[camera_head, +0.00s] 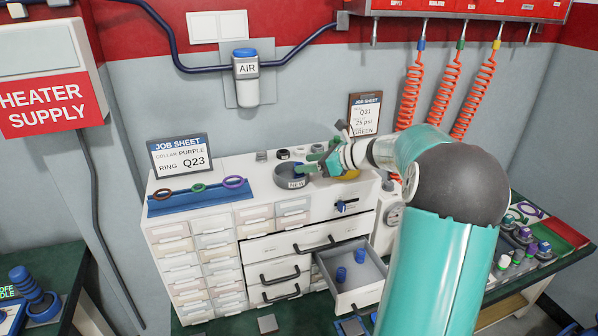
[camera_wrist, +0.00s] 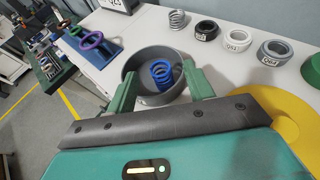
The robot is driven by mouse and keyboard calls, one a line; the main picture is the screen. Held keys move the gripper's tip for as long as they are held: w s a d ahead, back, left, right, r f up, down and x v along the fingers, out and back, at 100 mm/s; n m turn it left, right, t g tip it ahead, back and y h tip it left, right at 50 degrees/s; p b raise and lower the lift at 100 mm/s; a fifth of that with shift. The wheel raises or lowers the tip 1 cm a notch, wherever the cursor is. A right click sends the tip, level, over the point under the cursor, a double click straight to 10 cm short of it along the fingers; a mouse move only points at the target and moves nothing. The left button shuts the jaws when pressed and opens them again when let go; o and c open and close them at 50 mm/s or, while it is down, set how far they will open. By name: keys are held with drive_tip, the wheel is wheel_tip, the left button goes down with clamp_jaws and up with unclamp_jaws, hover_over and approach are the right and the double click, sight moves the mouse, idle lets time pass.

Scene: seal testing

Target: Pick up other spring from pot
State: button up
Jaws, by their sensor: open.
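A blue spring (camera_wrist: 161,72) stands inside a round grey pot (camera_wrist: 137,62) on the white cabinet top. The pot (camera_head: 291,182) also shows in the head view, with a label on its front. My gripper (camera_wrist: 158,88) is open, its two green fingers apart on either side of the pot's near part in the wrist view. The spring lies beyond and between the fingertips, and nothing is held. In the head view my gripper (camera_head: 318,163) reaches over the pot's right side from the right.
A grey spring (camera_wrist: 178,19) and several labelled rings (camera_wrist: 238,40) stand behind the pot. A yellow round thing (camera_wrist: 285,115) is close on the right. A blue rack (camera_head: 200,197) with coloured rings is left. An open drawer (camera_head: 345,296) below holds two blue pieces.

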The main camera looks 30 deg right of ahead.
drive_tip(key=shift+w+a+f, duration=0.25)
drive_tip(key=shift+w+a, duration=0.05)
drive_tip(key=shift+w, duration=0.25)
drive_tip(key=c, duration=1.1)
drive_tip(key=shift+o, duration=0.2)
